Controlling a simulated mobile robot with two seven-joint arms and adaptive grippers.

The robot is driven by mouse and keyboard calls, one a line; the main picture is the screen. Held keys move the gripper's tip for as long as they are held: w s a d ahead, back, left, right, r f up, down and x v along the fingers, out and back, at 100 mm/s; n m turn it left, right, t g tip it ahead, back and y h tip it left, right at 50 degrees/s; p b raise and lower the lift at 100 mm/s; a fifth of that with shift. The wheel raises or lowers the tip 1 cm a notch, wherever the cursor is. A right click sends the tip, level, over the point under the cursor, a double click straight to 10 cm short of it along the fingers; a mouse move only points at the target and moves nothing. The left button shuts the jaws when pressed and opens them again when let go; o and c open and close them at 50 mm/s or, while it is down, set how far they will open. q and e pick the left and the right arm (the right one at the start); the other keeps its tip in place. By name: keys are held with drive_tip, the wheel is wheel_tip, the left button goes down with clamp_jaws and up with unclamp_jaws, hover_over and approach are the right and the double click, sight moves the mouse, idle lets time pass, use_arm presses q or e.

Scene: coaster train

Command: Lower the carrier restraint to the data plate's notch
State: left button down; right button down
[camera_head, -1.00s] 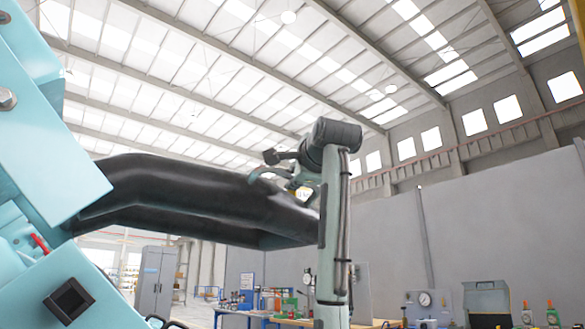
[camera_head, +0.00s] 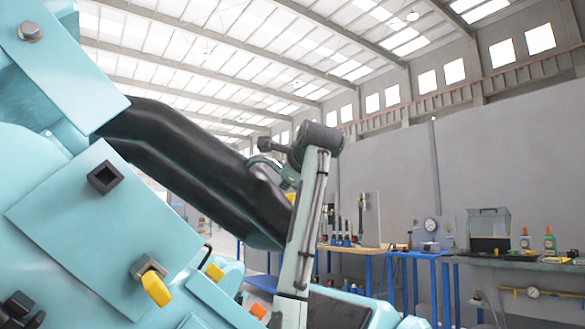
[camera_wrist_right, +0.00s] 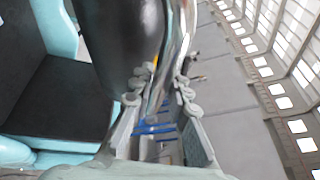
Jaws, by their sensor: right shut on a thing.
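The carrier restraint is a thick black padded bar (camera_head: 200,165); it slopes down to the right from the teal carrier (camera_head: 60,150) in the head view. My right gripper (camera_head: 285,178) is at its far end, partly hidden by my upright grey arm. In the right wrist view, the fingers (camera_wrist_right: 159,90) close around a shiny metal bar (camera_wrist_right: 176,55) beside the black pad (camera_wrist_right: 120,40). A flat teal plate (camera_head: 75,235) on the carrier bears a dark square socket (camera_head: 103,178). I cannot identify the data plate or its notch. My left gripper is not in view.
A yellow-tipped fitting (camera_head: 156,288) sticks out from the teal panel. A black seat (camera_wrist_right: 55,95) lies left of the fingers in the wrist view. Blue-legged workbenches (camera_head: 400,255) with tools and a grey toolbox (camera_head: 490,222) stand by the back wall.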

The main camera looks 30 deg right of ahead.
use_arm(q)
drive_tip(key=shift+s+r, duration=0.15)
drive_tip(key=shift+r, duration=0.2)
use_arm(e)
drive_tip(key=shift+a+f, duration=0.1)
drive_tip(key=shift+f, duration=0.4)
drive_tip(key=c, duration=1.4)
unclamp_jaws()
drive_tip(key=shift+c, duration=0.2)
drive_tip(key=shift+s+r, duration=0.1)
drive_tip(key=shift+r, duration=0.05)
drive_tip(key=v, duration=1.2)
